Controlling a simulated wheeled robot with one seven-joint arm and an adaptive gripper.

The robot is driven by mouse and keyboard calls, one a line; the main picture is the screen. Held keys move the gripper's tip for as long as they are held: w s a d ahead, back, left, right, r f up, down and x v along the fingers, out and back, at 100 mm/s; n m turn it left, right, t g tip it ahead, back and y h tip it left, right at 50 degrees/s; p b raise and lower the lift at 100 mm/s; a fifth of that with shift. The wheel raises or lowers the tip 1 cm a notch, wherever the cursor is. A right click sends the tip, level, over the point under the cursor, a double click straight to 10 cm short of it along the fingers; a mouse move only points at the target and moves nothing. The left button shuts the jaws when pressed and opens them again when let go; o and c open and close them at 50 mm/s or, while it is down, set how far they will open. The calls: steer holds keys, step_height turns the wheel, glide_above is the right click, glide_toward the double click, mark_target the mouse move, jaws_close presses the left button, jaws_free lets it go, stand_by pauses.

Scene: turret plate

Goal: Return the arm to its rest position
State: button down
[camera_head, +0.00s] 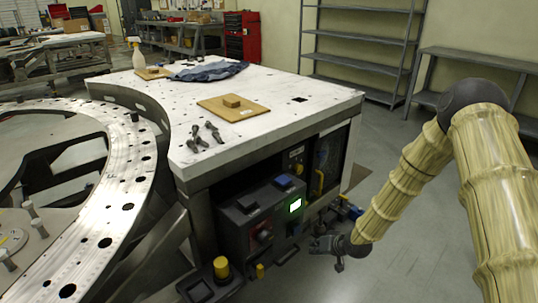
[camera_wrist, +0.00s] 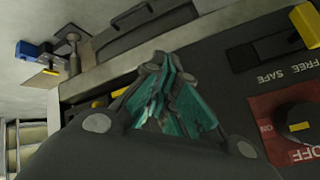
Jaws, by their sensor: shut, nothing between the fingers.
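My arm reaches down from the right in the head view, covered in a tan ribbed sleeve. My gripper (camera_head: 328,247) is low in front of the workbench, beside the control box (camera_head: 262,222) and apart from the floor. In the wrist view my gripper (camera_wrist: 160,62) has its fingers closed together with nothing between them. Behind the fingers is the dark control panel (camera_wrist: 232,82), with a black knob (camera_wrist: 298,122) on a red plate and a yellow switch (camera_wrist: 304,26) near the words FREE and SAFE. The gap between fingertips and panel is hard to judge.
The white workbench top (camera_head: 285,95) carries a wooden board (camera_head: 233,112) with a block, several dark bolts (camera_head: 207,134), a blue cloth (camera_head: 210,71) and a spray bottle (camera_head: 137,54). A metal ring plate (camera_head: 120,200) stands left. The floor (camera_head: 410,235) beneath my arm is clear.

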steer(key=s+a+f+g+p, duration=0.1)
steer(key=s+a+f+p, duration=0.1)
steer(key=s, duration=0.5)
steer(key=s+a+f+g+p, duration=0.1)
steer(key=s+f, duration=0.1)
steer(key=s, duration=0.4)
steer(key=s+d+r+g+h+p, duration=0.1)
steer(key=s+g+h+p, duration=0.1)
steer(key=s, duration=1.4)
steer(key=s+d+r+g+h+p, duration=0.1)
steer(key=s+g+h+p, duration=0.1)
steer(key=s, duration=1.5)
steer(key=shift+r+n+g+h+p, duration=0.35)
steer(key=shift+g+p, duration=0.35)
steer(key=shift+p, duration=0.25)
steer(key=shift+w+d, duration=0.1)
